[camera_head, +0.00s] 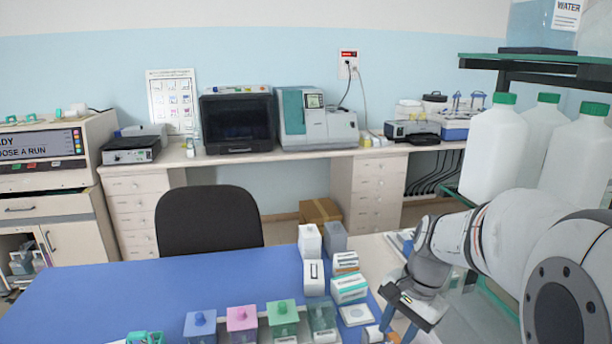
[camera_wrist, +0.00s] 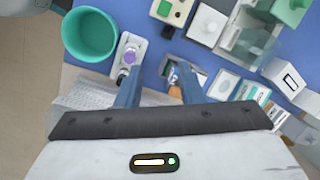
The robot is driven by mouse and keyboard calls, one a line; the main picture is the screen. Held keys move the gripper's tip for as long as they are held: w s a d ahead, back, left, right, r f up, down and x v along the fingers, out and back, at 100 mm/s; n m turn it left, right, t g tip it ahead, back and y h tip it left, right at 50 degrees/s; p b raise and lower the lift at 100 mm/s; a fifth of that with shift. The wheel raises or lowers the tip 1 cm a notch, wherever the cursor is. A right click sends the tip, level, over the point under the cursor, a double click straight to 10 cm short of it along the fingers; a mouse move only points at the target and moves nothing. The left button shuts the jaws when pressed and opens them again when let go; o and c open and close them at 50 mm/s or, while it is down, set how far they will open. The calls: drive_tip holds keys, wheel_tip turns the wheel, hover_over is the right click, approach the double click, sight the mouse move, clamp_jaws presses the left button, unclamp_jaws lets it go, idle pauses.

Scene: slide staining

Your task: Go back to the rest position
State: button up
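My gripper (camera_head: 397,325) hangs low at the right end of the blue table mat (camera_head: 110,290) in the head view. In the wrist view my gripper (camera_wrist: 157,75) has its two blue-grey fingers spread apart, with nothing held between them. Below the left fingertip lies a white device with a purple knob (camera_wrist: 130,57). Near the right fingertip is a small grey tray (camera_wrist: 195,78) with a dark and orange item, partly hidden by the finger.
A teal bin (camera_wrist: 90,36) stands left of the fingers. Lidded staining jars in blue (camera_head: 200,326), pink (camera_head: 242,319) and green (camera_head: 283,321) stand at the mat's front. Small boxes (camera_head: 349,288) are near my gripper. White jugs (camera_head: 494,150) are close to my arm.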

drive_tip(key=s+a+r+n+t+h, duration=0.1)
drive_tip(key=s+n, duration=0.4)
drive_tip(key=s+a+r+n+t+h, duration=0.1)
drive_tip(key=s+n+t, duration=0.1)
drive_tip(key=s+n, duration=0.3)
drive_tip(key=shift+s+a+r, duration=0.25)
drive_tip(key=shift+s+a, duration=0.05)
drive_tip(key=shift+s, duration=0.35)
